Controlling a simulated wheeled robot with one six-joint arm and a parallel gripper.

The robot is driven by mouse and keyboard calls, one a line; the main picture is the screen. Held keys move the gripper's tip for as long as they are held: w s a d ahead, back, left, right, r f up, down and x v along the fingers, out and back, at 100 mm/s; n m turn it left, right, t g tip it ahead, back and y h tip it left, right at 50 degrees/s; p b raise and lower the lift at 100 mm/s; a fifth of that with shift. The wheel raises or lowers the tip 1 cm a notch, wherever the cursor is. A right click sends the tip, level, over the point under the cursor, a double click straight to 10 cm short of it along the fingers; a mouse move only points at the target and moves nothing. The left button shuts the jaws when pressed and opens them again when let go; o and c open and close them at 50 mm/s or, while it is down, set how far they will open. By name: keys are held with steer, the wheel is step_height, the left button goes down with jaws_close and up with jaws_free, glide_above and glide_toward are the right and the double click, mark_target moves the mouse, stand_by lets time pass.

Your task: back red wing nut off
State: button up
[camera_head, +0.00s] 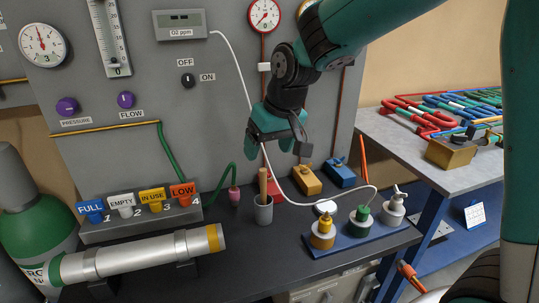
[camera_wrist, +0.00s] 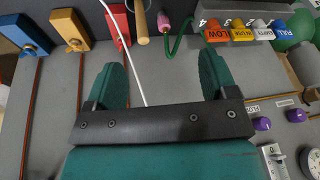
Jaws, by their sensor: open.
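The red block (camera_head: 274,186) stands at the back of the dark bench, partly hidden by the grey cup and my gripper. In the wrist view the red block (camera_wrist: 120,20) is at the top, left of the cup. I cannot clearly make out a wing nut on it. My gripper (camera_head: 276,140) is above and in front of the red block, apart from it. In the wrist view its two teal fingers (camera_wrist: 160,68) are spread wide, with nothing held between them.
An orange block (camera_head: 307,180) and a blue block (camera_head: 340,173) stand right of the red one. The grey cup (camera_head: 263,212) holds a wooden handle. A white cord (camera_head: 240,75) hangs close to my gripper. A blue rack (camera_head: 350,237) with capped bottles is at front right.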

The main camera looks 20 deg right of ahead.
steer(key=shift+n+y, duration=0.4)
steer(key=shift+n, duration=0.1)
steer(key=shift+s+a+r, duration=0.1)
steer(key=shift+s+a, duration=0.2)
steer(key=shift+s, duration=0.4)
steer(key=shift+s+a+r, duration=0.1)
steer(key=shift+s+a, duration=0.15)
steer(key=shift+s, duration=0.4)
steer(key=shift+s+a+r, duration=0.1)
steer(key=shift+s+a, duration=0.2)
steer(key=shift+s, duration=0.4)
